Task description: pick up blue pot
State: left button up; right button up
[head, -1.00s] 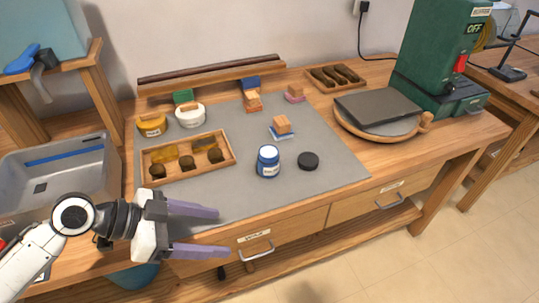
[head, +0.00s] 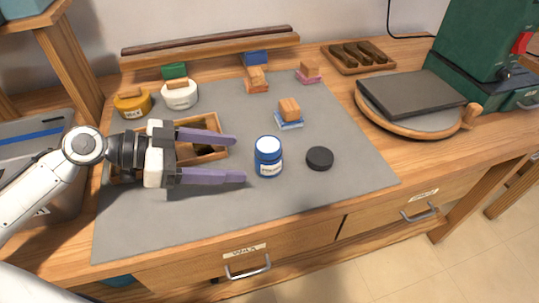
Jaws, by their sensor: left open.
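The blue pot (head: 268,158) stands upright on the grey mat (head: 330,205), with a white top and a pale label on its front. A black round lid (head: 319,158) lies flat on the mat just to its right. My left gripper (head: 241,158) is open, its two purple fingers pointing right toward the pot. The fingertips are a short way left of the pot and apart from it, with nothing between them. My right gripper is not in view.
My left gripper partly hides a wooden tray (head: 215,128). Yellow (head: 132,103) and white (head: 180,94) pots stand behind it. A wooden block (head: 289,109) on a blue base sits behind the blue pot. The mat's front is clear.

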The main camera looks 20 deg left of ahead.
aim_at(260, 159)
pick_arm(q)
jog(key=shift+p+x, duration=0.65)
jog(key=shift+x, duration=3.3)
jog(key=shift+a, duration=0.1)
jog(key=c, duration=1.6)
jog(key=shift+r+p, duration=0.4)
jog(key=shift+r, duration=4.55)
